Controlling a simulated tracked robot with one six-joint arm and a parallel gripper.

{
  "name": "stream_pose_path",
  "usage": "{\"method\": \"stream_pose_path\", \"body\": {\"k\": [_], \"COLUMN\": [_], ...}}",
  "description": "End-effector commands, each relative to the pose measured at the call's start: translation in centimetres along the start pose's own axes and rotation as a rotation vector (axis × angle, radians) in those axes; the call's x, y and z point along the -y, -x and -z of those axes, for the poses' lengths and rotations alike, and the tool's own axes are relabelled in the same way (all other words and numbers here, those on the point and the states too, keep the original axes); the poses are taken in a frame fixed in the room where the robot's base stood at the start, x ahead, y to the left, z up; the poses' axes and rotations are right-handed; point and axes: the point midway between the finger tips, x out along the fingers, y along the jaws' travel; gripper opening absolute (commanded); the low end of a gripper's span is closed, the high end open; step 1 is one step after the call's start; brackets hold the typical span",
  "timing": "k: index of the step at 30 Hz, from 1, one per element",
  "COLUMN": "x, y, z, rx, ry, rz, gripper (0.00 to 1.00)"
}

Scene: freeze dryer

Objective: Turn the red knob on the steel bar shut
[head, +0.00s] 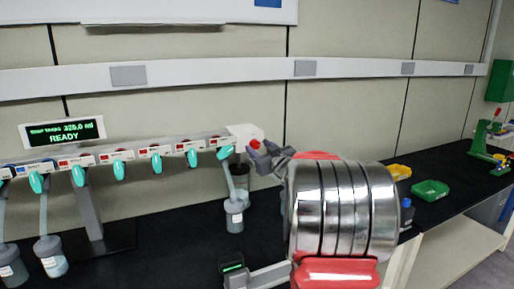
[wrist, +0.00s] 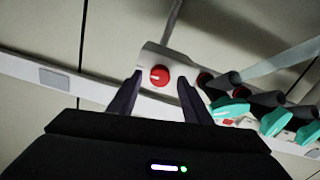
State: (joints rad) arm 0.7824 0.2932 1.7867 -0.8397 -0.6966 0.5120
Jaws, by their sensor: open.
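The red knob (head: 255,144) sits at the right end of the steel bar (head: 140,152), on a pale end block (head: 240,131). In the wrist view the round red knob (wrist: 159,76) carries a small pale mark. My gripper (head: 268,153) is just right of the knob in the head view. In the wrist view my gripper (wrist: 157,88) is open, one dark finger on each side of the knob, with a gap on both sides. I cannot tell how deep the fingertips reach around it.
Several teal valve handles (head: 119,169) hang along the bar, the closest one (head: 226,152) just left of the knob. Grey flasks (head: 234,214) hang below on tubes. A display (head: 63,133) reads READY. Yellow (head: 398,171) and green (head: 430,190) bins stand on the black bench at right.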

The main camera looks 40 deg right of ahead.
Motion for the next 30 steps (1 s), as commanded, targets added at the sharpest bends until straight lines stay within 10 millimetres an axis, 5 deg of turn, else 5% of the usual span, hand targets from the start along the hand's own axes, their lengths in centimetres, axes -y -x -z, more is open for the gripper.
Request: {"method": "stream_pose_path", "body": {"k": [15, 30], "x": [0.0, 0.0], "y": [-1.8, -1.7], "z": [0.0, 0.0], "rx": [0.0, 0.0], "ry": [0.0, 0.0], "rz": [-0.001, -0.001], "gripper": [0.45, 0.1]}}
